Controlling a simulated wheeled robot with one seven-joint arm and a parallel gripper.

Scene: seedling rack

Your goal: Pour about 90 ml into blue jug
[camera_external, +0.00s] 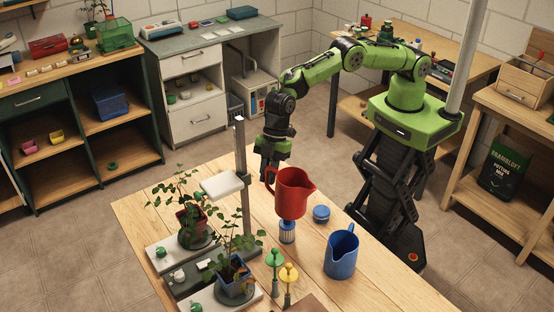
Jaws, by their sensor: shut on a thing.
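The blue jug (341,254) stands upright on the wooden table (400,289), its open top facing up. A red jug (292,194) is above the table, to the left of and higher in the picture than the blue jug. It looks close to upright, with its spout toward the right. My gripper (272,176) is at the red jug's handle side and is shut on the red jug. The fingertips are partly hidden by the jug and its handle. The contents of both jugs cannot be seen.
A blue-and-white cylinder (287,231) stands below the red jug. A round blue lid-like thing (321,213) lies near the blue jug. Green (274,262) and yellow (288,275) stemmed things stand left of it. Potted plants (235,270) and a post (242,175) crowd the table's left.

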